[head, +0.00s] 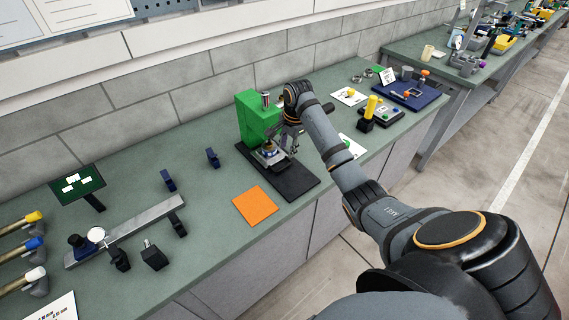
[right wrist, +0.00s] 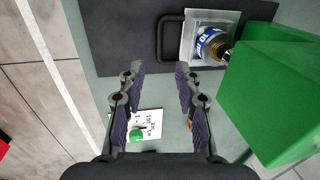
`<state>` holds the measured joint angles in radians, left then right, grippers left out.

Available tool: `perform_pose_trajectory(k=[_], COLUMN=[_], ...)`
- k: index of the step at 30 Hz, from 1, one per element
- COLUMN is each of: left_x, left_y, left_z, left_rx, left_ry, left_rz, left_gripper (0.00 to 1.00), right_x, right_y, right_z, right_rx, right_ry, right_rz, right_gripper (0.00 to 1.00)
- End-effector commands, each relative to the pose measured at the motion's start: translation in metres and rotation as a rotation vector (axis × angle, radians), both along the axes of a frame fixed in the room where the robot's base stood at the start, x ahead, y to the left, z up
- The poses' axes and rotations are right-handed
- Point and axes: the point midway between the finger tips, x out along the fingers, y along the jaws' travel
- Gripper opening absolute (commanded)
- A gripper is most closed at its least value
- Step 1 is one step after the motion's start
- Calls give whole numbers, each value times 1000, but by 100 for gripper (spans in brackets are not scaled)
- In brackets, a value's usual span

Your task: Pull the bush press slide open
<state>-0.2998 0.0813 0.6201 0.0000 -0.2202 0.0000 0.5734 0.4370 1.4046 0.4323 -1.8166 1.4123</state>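The bush press has a green body (head: 256,120) on a black base plate (head: 298,184). In the right wrist view its green body (right wrist: 275,95) fills the right side. The slide (right wrist: 190,50) is a pale metal plate bearing a round part with a blue and white label (right wrist: 212,44). A black loop handle (right wrist: 161,38) sticks out from the slide's left side. My right gripper (right wrist: 160,68) is open and empty, its fingertips pointing at the handle, apart from it in the picture. In the head view, my right gripper (head: 284,140) partly hides the slide area. My left gripper is not in view.
An orange mat (head: 255,206) lies in front of the press. A yellow-topped black device (head: 368,116) and a blue tray (head: 410,94) stand to the right. A metal rail fixture (head: 135,229) lies at left. The bench between it and the press is mostly clear.

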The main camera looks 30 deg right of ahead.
Motion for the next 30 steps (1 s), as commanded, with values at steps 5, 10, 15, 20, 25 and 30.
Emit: perform_pose_trajectory(k=[5,10,15,20,25,30], left_x=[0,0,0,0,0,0], left_y=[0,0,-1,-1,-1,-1], left_z=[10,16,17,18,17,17], left_rx=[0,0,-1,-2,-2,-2], left_ry=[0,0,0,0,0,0], left_rz=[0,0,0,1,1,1], left_gripper=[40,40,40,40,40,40], right_x=[4,11,15,17,17,17], right_y=[2,3,3,3,3,3], right_z=[-31,-67,-90,-98,-98,-98], right_rx=[2,1,-1,-2,-2,-2], right_ry=[6,4,1,0,0,0], right_rz=[1,2,3,4,5,5], right_gripper=[34,34,34,34,34,15])
